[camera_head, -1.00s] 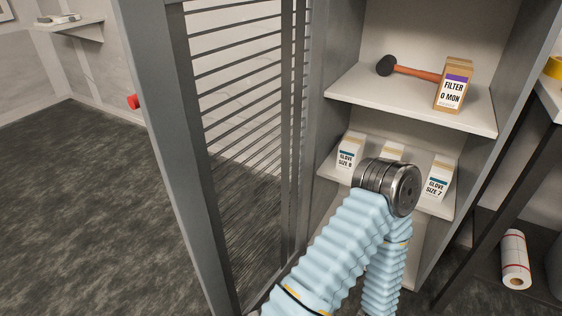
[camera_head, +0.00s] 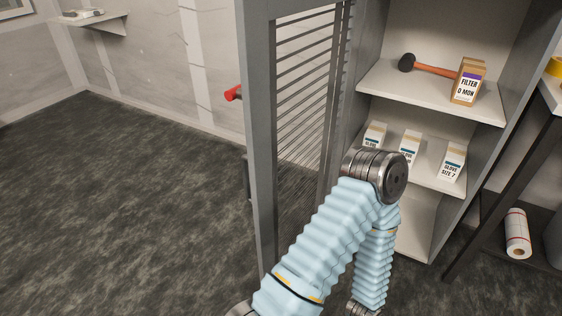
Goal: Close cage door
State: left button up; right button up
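The cage door (camera_head: 262,150) has a grey frame with dark horizontal bars and stands open, seen at a steep angle beside the open cabinet (camera_head: 480,130). A red handle (camera_head: 233,93) sticks out on the door's left side. One of my arms, in a light blue ribbed sleeve with a metal elbow joint, rises from the bottom in front of the cabinet. Its elbow covers part of the lower shelf. Neither gripper shows. I cannot tell whether the arm touches the door.
A hammer (camera_head: 430,69) and a filter box (camera_head: 467,84) lie on the upper shelf. Several glove boxes (camera_head: 453,162) stand on the lower shelf. A dark-framed table with a paper roll (camera_head: 517,233) below is at right. The floor (camera_head: 120,210) at left is clear.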

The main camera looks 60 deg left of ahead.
aim_at(256, 26)
jog(key=k+j+u, duration=0.2)
jog(key=k+j, duration=0.6)
jog(key=j+u, duration=0.1)
jog(key=j, duration=0.55)
jog(key=i+j+u, duration=0.1)
jog(key=j, duration=0.55)
jog(key=i+j, duration=0.1)
jog(key=i, duration=0.25)
jog(key=k+j, duration=0.1)
jog(key=k+z, duration=0.05)
jog(key=k, duration=0.05)
